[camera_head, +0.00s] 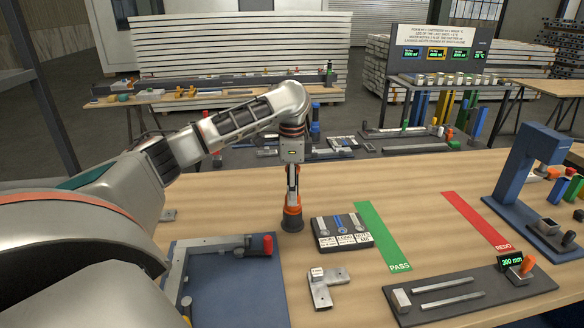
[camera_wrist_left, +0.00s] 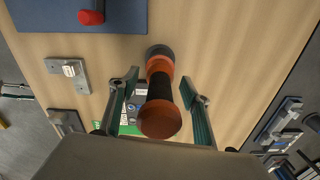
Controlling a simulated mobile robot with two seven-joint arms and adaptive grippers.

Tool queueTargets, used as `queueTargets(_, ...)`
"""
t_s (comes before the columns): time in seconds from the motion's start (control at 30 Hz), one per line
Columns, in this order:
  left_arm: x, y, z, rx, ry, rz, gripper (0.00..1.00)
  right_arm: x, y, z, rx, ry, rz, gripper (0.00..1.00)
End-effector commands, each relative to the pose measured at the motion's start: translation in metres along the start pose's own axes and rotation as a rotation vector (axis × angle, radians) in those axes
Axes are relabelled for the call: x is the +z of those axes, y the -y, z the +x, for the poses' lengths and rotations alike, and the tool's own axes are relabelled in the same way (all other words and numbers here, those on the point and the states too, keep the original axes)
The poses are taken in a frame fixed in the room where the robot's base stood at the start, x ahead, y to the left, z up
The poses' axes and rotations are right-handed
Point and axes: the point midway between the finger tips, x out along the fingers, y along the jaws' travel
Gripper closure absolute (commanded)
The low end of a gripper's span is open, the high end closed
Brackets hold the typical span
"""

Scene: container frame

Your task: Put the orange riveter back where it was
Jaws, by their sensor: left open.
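The orange riveter (camera_head: 292,218) stands upright on the wooden table in the head view, with a dark foot and an orange band low down. In the left wrist view the riveter (camera_wrist_left: 160,88) shows an orange end near the camera, a black grip and another orange band beyond it. My left gripper (camera_head: 292,183) points down over it. In the left wrist view the open fingers of my left gripper (camera_wrist_left: 160,78) lie either side of the riveter, with gaps visible. I cannot tell whether its dark foot is a separate holder. My right gripper is not in view.
A black tray (camera_head: 343,243) with labelled parts stands close right of the riveter. A blue fixture board (camera_head: 225,300) with a red-handled clamp lies in front left. A metal bracket (camera_head: 324,289), green PASS strip (camera_head: 382,236) and red REDO strip (camera_head: 475,220) lie further right.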

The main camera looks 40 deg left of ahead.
Motion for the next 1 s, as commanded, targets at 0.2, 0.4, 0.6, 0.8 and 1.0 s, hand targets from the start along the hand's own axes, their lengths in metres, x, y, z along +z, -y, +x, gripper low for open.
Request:
queueTargets(0.2, 0.000, 0.001, -0.044, -0.005, -0.003, 0.000, 0.53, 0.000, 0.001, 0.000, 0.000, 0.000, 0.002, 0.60)
queueTargets(0.4, 0.000, 0.001, -0.077, -0.004, -0.002, -0.002, 0.53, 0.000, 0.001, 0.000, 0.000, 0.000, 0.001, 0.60)
queueTargets(0.6, 0.000, 0.000, -0.097, -0.002, -0.001, -0.001, 0.53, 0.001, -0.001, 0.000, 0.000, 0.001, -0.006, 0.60)
queueTargets(0.8, 0.000, 0.000, -0.104, -0.001, 0.001, -0.001, 0.53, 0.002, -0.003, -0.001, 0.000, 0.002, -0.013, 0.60)
queueTargets(1.0, 0.000, 0.000, -0.104, -0.001, 0.001, -0.001, 0.53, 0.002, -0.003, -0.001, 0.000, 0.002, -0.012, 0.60)
